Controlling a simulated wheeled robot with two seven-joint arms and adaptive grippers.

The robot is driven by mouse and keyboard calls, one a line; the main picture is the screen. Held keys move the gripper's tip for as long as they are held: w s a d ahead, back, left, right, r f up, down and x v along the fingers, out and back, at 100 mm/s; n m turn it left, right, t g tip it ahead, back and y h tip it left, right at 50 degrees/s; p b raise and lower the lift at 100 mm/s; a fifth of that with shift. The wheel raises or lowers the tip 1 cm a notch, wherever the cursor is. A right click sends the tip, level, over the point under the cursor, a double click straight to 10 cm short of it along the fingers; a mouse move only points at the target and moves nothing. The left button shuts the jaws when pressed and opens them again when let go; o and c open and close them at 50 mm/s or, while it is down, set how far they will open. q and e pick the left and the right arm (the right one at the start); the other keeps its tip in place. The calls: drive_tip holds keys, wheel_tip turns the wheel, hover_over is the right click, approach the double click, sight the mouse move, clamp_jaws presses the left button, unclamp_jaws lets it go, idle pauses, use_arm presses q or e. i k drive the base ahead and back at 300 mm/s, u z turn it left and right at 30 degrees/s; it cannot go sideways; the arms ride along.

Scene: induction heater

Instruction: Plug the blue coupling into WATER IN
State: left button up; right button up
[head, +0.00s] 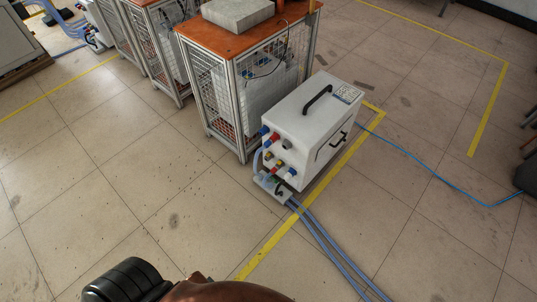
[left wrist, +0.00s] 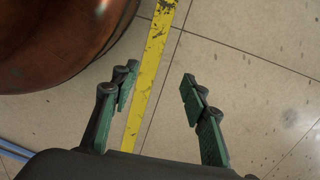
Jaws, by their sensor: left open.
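The white heater unit (head: 310,125) stands on the floor right of centre in the head view. Its left-facing side carries several small fittings, among them a blue one (head: 265,130) and a red one (head: 275,138) near the top. Hoses join low on that side. The fittings are too small to tell which is the blue coupling or WATER IN. In the left wrist view my left gripper (left wrist: 158,78) is open and empty, its green-padded fingers apart above the floor. No coupling shows between or near them. My right gripper is not in view.
A caged workbench with an orange top (head: 210,38) stands behind the heater. Blue-grey hoses (head: 325,240) run from the heater toward the lower right. A thin blue cable (head: 430,172) crosses the floor at right. Tiled floor with a yellow line (head: 265,250) lies open in front.

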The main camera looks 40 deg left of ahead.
sight(268, 143)
drive_tip(key=z, duration=2.15)
drive_tip(key=k, duration=1.25)
drive_tip(key=u, duration=2.05)
drive_tip(key=i, duration=0.5)
